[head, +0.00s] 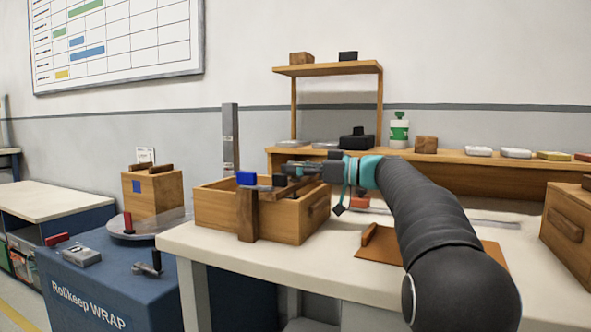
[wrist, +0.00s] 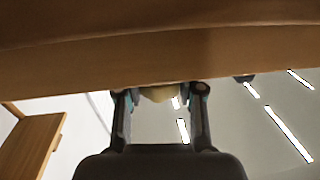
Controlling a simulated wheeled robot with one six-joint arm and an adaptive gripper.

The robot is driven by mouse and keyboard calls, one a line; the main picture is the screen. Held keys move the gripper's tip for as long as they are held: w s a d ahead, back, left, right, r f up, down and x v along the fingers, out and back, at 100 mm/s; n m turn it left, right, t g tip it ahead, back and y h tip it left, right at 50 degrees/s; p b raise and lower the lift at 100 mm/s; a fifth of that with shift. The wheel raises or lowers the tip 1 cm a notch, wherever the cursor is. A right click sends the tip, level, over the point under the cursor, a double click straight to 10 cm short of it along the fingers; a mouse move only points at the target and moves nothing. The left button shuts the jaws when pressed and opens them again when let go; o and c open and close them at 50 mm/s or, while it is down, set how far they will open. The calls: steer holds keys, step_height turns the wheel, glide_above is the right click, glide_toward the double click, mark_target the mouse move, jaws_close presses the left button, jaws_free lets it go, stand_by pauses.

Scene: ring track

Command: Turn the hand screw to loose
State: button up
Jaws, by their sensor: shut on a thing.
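A wooden box (head: 213,209) stands open on the white table. The hand screw (head: 247,217) has a dark wooden jaw upright against the box's front wall, with a blue block (head: 246,178) at its top left. My gripper (head: 287,170) reaches in from the right above the box's rim, next to the hand screw. In the wrist view my gripper (wrist: 160,92) has its fingers either side of a pale tan rounded piece, seemingly the hand screw's handle (wrist: 160,95), and is shut on it. A broad brown wooden surface (wrist: 160,45) fills the top of that view and hides the rest.
The white table (head: 215,250) has a brown board (head: 385,248) to the right of the box. A blue cart (head: 120,290) at the left carries a round grey plate and small clamps. A wooden shelf (head: 330,69) stands behind. A drawer box (head: 567,225) is at far right.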

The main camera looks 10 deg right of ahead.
steer(key=shift+n+g, duration=0.3)
steer(key=shift+g, duration=0.2)
steer(key=n+g+y+p, duration=0.1)
steer(key=g, duration=0.1)
steer(key=shift+r+n+g, duration=0.15)
steer(key=shift+n+g, duration=0.15)
steer(key=shift+n, duration=0.1)
steer(key=shift+n+g+y+p, duration=0.4)
steer(key=shift+g+p, duration=0.2)
steer(key=shift+p, duration=0.05)
steer(key=o, duration=1.1)
steer(key=shift+o, duration=0.2)
steer(key=shift+d, duration=0.1)
